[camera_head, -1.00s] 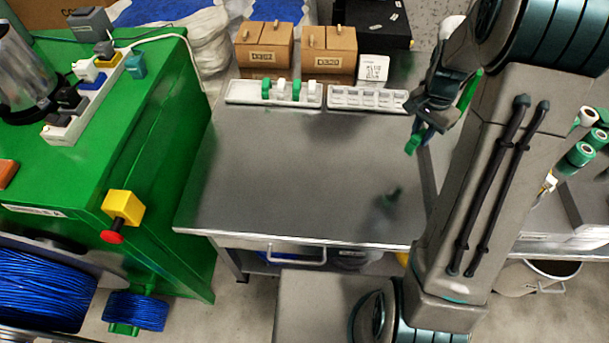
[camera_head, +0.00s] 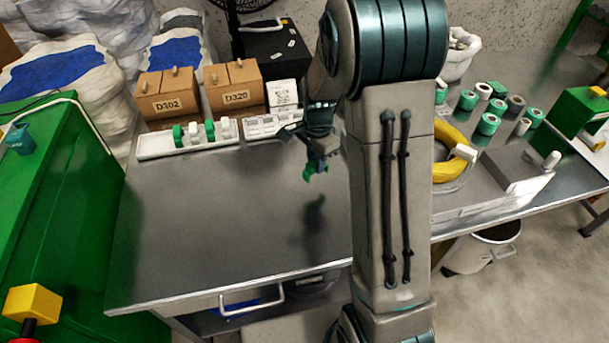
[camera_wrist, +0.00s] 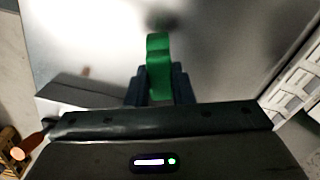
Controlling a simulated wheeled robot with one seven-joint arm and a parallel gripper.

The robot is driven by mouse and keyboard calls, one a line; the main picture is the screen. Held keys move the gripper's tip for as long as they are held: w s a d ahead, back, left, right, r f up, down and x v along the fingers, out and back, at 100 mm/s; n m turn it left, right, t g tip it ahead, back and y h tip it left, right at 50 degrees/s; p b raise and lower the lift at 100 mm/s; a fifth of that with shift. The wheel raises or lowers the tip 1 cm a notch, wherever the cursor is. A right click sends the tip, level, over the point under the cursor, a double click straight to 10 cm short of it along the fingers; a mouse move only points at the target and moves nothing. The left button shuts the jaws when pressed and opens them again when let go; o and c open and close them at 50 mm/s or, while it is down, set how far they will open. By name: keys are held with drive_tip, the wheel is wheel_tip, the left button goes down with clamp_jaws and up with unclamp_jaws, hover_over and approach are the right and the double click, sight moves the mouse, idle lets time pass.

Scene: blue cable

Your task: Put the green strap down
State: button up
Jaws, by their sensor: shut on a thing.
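The green strap (camera_head: 314,171) is a short green piece held at the tip of my gripper (camera_head: 318,161). In the wrist view the strap (camera_wrist: 159,68) stands between the two dark fingers of my gripper (camera_wrist: 160,84), which are shut on it. The gripper hangs above the right part of the bare metal table (camera_head: 220,230), and a dark shadow or reflection lies on the table below it. The strap is apart from the table top.
A white tray (camera_head: 160,150) with green and white pieces and a second white tray (camera_head: 262,126) line the table's back edge, before boxes (camera_head: 168,95). A bowl with bananas (camera_head: 450,168) and several green rolls (camera_head: 488,124) are at right. The table's middle is clear.

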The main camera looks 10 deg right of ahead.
sight(307, 169)
drive_tip(key=shift+w+a+f, duration=0.1)
drive_tip(key=shift+a+f, duration=0.3)
drive_tip(key=shift+a, duration=0.2)
drive_tip(key=shift+w+a+f, duration=0.1)
drive_tip(key=shift+a+f, duration=0.3)
drive_tip(key=shift+a, duration=0.15)
drive_tip(key=shift+f, duration=1.9)
drive_tip(key=shift+f, duration=0.25)
drive_tip(key=o, duration=0.9)
drive_tip(key=shift+r, duration=0.15)
